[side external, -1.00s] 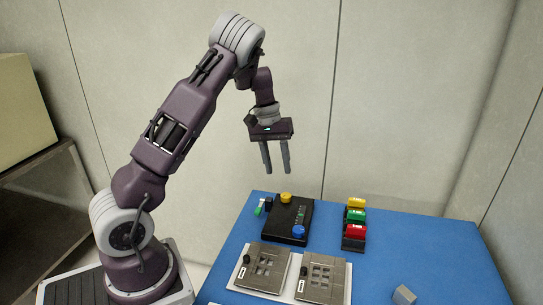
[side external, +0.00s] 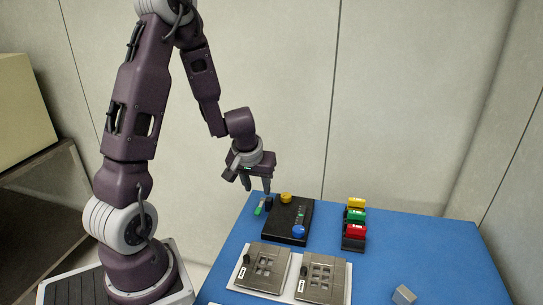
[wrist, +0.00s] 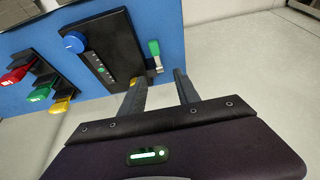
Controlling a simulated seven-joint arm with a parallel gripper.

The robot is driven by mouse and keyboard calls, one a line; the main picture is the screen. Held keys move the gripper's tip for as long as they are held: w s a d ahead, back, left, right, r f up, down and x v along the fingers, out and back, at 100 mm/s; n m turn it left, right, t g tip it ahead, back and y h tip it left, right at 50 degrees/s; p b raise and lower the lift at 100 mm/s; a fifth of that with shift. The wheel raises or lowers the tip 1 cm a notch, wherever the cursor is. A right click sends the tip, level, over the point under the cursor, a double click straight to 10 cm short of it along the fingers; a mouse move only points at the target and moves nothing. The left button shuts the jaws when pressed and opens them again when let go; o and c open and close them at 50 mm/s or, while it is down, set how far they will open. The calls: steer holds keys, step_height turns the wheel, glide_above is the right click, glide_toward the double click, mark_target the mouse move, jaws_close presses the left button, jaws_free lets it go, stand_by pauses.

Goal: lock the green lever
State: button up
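The green lever (side external: 260,207) stands at the left edge of the black control box, near the back left of the blue table. It also shows in the wrist view (wrist: 154,48), beyond my fingertips and beside the box. My gripper (side external: 257,188) is open and empty, pointing down just above and behind the lever. In the wrist view my gripper (wrist: 157,78) has its two fingers apart, with the lever roughly in line with the gap. The fingers look apart from the lever.
The black box (side external: 291,236) carries a yellow knob (side external: 286,197) and a blue knob (side external: 299,231). Two grey fixtures (side external: 320,290) are in front. A grey cube (side external: 404,295) lies at right. The right table is mostly clear.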

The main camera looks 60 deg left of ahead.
mark_target(263, 202)
steer(key=x, duration=0.3)
steer(key=shift+d, duration=0.1)
steer(key=shift+w+a+g+h, duration=0.1)
steer(key=shift+a+g+h, duration=0.1)
steer(key=shift+g+h, duration=0.25)
steer(key=shift+w+a+r+g+h, duration=0.2)
steer(key=shift+w+r+g+h, duration=0.2)
steer(key=shift+w, duration=0.2)
steer(key=shift+w+a+r+g+h, duration=0.1)
steer(key=shift+w+a+g+h, duration=0.25)
steer(key=shift+a+g+h, duration=0.15)
steer(key=shift+a+r+g+h, duration=0.1)
steer(key=shift+r+g+h, duration=0.15)
steer(key=shift+h, duration=0.1)
step_height(263, 202, up, 7)
steer(key=s+d+r+m+t+h, duration=0.1)
steer(key=s+d+r+m, duration=0.1)
steer(key=d+r, duration=0.5)
steer(key=s+d, duration=0.1)
steer(key=d, duration=0.2)
steer(key=shift+d+t, duration=0.25)
steer(key=shift+t, duration=0.05)
steer(key=shift+r, duration=0.1)
